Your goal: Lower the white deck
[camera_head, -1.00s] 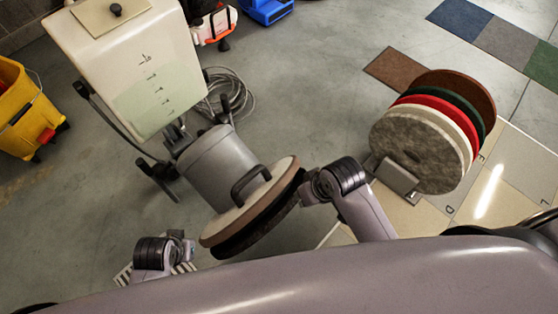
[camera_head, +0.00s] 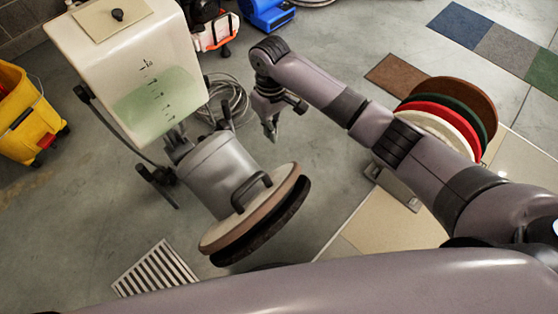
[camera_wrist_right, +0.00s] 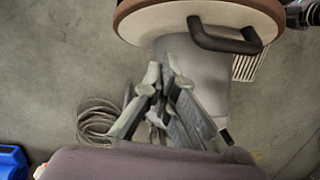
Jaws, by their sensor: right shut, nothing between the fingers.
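The white deck (camera_head: 226,228) of the floor machine is a cream disc with a brown rim, tilted up, with a dark pad (camera_head: 262,238) on its lower face. A black handle (camera_head: 248,192) stands on the deck, beside the grey motor housing (camera_head: 215,175). My right gripper (camera_head: 271,134) is shut and empty, apart from the deck, beyond it and to the right of the housing. In the right wrist view the shut fingers (camera_wrist_right: 160,74) show below the deck (camera_wrist_right: 165,22) and its handle (camera_wrist_right: 225,42). My left gripper is not in view.
The white tank (camera_head: 120,60) with green liquid stands behind the housing. A coiled cable (camera_head: 228,97) lies near my right gripper. A yellow bucket (camera_head: 25,110) is at left. Coloured pads (camera_head: 450,130) stand at right, partly behind my right arm. A floor grate (camera_head: 155,268) lies front left.

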